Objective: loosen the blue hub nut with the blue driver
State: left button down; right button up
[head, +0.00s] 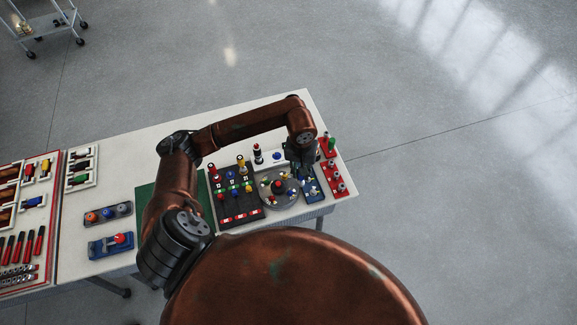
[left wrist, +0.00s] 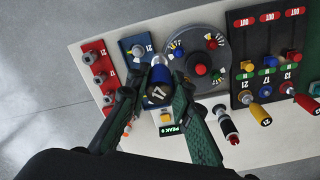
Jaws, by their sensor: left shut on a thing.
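My left gripper (left wrist: 152,100) is shut on the blue driver (left wrist: 157,92), which has a dark blue body marked 17 and a pale metal end pointing away from the wrist camera. In the head view my left gripper (head: 297,163) is over the right part of the table and mostly hides the driver. The grey round hub plate (left wrist: 222,57) with a red centre lies just right of the driver in the wrist view; it also shows in the head view (head: 268,200). Small coloured pieces sit around it. My right gripper is out of view.
A blue block (left wrist: 130,43) stands beside the hub plate, then a red block (left wrist: 93,60) at the table edge. A black rack (left wrist: 244,43) holds several coloured pieces. A red-and-black driver (left wrist: 227,124) stands near a PEAK display (left wrist: 174,130). Trays lie at the table's left.

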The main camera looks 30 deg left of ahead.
pick_arm(q)
jog(key=a+f+n+p, duration=0.2)
jog(key=a+f+n, duration=0.1)
jog(key=f, duration=0.5)
jog(key=shift+s+a, duration=0.4)
jog(key=shift+s, duration=0.05)
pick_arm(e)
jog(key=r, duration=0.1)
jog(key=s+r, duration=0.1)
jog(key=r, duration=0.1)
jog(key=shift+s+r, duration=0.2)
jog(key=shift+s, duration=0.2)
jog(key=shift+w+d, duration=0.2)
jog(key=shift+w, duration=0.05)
pick_arm(q)
jog(key=shift+f, duration=0.1)
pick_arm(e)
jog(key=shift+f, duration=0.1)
pick_arm(q)
jog(key=shift+b, duration=0.45)
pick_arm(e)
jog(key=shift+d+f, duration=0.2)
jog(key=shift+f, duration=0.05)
